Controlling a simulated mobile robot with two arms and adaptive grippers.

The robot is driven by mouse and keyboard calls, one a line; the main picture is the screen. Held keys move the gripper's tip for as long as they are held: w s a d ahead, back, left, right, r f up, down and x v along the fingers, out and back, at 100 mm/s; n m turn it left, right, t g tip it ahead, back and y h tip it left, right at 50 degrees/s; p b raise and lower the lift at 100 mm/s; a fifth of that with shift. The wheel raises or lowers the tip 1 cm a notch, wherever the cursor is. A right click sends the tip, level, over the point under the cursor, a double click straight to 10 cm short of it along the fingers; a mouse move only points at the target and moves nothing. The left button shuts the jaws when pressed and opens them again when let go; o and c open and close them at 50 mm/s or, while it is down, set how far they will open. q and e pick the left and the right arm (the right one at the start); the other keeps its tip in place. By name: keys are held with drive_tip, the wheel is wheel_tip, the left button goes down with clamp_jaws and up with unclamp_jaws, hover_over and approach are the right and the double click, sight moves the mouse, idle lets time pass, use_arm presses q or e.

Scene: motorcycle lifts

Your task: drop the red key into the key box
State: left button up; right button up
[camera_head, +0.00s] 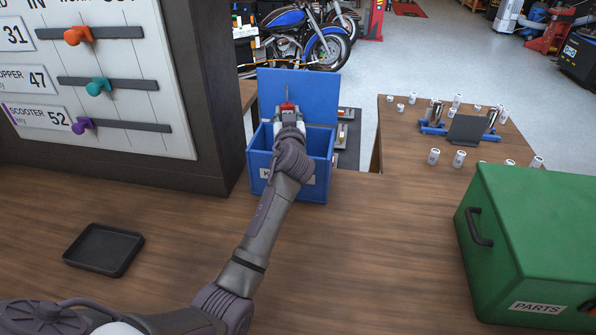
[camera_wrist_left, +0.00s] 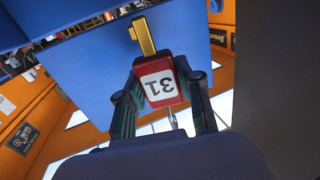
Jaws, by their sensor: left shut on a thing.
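The key shows there as a small red patch (camera_head: 287,106). My arm covers part of the box's front and its label. The box's inside is mostly hidden. My right gripper is not in view.
A black tray (camera_head: 104,250) lies on the wooden counter (camera_head: 370,260) at left. A board with coloured sliders (camera_head: 105,85) stands behind it. A green parts box (camera_head: 535,240) is at right. The counter between the key box and parts box is clear.

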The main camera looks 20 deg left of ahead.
use_arm(q)
drive_tip(key=shift+w+a+f, duration=0.1)
drive_tip(key=shift+a+f, duration=0.05)
drive_tip(key=shift+f, duration=0.45)
drive_tip(key=shift+w+f, duration=0.1)
drive_tip(key=shift+f, duration=0.1)
drive_tip(key=shift+r, duration=0.1)
drive_tip(key=o, duration=1.1)
drive_tip(key=shift+c, duration=0.2)
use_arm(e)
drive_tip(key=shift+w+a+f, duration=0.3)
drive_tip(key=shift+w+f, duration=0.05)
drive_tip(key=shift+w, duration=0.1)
use_arm(q)
drive_tip(key=v, duration=1.2)
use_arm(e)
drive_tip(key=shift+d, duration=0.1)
